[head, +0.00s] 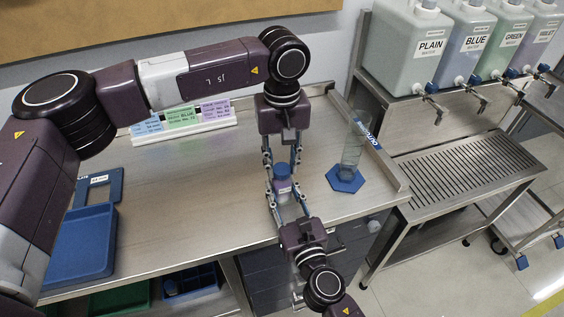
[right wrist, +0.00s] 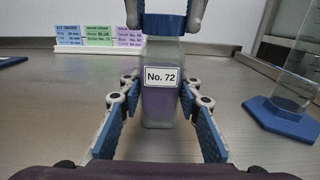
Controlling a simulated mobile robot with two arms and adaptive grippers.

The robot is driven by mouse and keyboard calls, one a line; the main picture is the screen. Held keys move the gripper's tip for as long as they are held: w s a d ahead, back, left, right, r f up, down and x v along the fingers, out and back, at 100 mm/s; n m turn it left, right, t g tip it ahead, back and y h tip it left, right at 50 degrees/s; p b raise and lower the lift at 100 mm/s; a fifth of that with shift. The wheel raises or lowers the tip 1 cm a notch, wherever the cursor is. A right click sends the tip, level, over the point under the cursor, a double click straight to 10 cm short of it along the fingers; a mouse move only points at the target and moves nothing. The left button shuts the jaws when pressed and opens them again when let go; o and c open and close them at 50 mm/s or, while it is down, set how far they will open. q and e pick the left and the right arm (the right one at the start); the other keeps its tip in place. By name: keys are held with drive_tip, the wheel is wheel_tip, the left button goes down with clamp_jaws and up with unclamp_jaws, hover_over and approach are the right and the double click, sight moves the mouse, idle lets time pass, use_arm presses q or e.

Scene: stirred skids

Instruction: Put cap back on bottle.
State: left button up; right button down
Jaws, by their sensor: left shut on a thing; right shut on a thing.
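The bottle (head: 284,187) stands upright on the steel bench. It is a clear square bottle with purple contents, and in the right wrist view the bottle (right wrist: 160,107) carries a label reading No. 72. The blue cap (head: 281,169) is at the bottle's mouth; in the right wrist view the cap (right wrist: 165,25) sits against the bottle's top. Whether it is threaded on cannot be told. My left gripper (head: 281,163) comes from above and is shut on the cap. My right gripper (head: 285,194) comes from the front edge and is shut on the bottle's body, one finger each side.
A clear cylinder (head: 354,145) with a blue hexagonal base (head: 345,180) stands to the right. A card holder (head: 184,130) stands at the back. A blue tray (head: 84,243) lies at the left. Labelled water tanks (head: 408,50) stand beyond at the right. The bench middle left of the bottle is clear.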

use_arm(q)
drive_tip(key=m, duration=1.1)
drive_tip(key=o, duration=0.8)
drive_tip(key=shift+r, duration=0.1)
drive_tip(key=shift+r, duration=2.15)
drive_tip(key=shift+c, duration=0.4)
